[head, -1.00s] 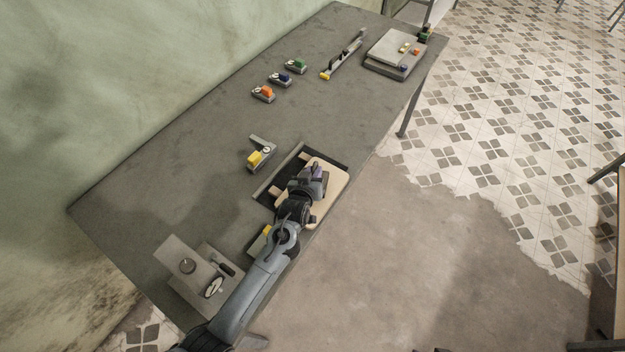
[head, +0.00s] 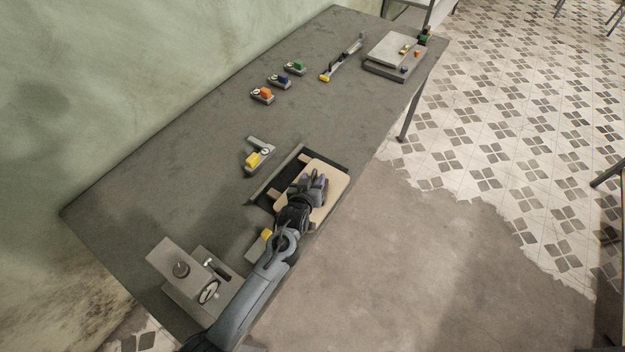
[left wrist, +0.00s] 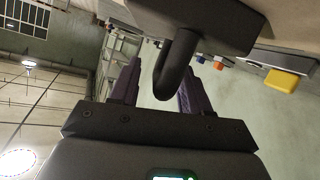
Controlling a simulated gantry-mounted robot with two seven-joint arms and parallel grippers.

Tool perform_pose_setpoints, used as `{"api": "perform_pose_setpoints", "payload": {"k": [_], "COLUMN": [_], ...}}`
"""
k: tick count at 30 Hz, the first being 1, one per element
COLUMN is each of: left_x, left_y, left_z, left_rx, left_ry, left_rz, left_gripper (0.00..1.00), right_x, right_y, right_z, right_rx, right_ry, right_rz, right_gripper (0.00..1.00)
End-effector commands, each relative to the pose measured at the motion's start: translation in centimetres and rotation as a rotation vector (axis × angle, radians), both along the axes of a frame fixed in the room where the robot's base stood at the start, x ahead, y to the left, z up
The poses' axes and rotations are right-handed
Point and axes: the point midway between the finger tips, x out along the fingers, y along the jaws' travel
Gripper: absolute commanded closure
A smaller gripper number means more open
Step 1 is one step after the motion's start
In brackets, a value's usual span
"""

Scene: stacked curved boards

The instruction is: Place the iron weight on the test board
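The tan test board (head: 338,182) lies over a dark frame near the table's front edge. My left gripper (head: 316,184) is low over this board, and the arm covers part of it. In the left wrist view the dark iron weight (left wrist: 205,18) has a curved hook handle (left wrist: 175,65) towards me. Its body appears against the tan board surface (left wrist: 292,22); exact contact is hard to see. My left gripper's purple-padded fingers (left wrist: 160,88) stand apart, with the hook between them in the picture and a gap on one side. My right gripper is not in view.
A grey device with a dial (head: 208,292) stands at the near left of the table. A yellow-ended block (head: 256,158) lies behind the board. Several small coloured blocks and a grey stacked platform (head: 396,48) are farther back. The table's left middle is clear.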

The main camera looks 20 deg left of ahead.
Motion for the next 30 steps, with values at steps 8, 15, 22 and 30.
{"api": "perform_pose_setpoints", "payload": {"k": [8, 15, 22, 30], "left_x": [0.0, -1.8, -5.6, -9.5], "left_y": [0.0, -0.2, -0.5, -0.8], "left_z": [0.2, 1.0, 2.5, 4.1], "left_rx": [0.0, -0.001, -0.002, 0.0], "left_ry": [-0.001, 0.0, 0.001, 0.0], "left_rz": [0.0, 0.0, 0.001, 0.0], "left_gripper": [0.53, 0.53, 0.53, 0.53], "right_x": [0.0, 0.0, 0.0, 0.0], "right_y": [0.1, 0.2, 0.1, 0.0], "right_z": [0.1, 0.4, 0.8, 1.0], "right_rx": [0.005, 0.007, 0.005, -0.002], "right_ry": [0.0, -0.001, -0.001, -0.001], "right_rz": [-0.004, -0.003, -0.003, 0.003], "right_gripper": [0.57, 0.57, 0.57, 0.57]}}
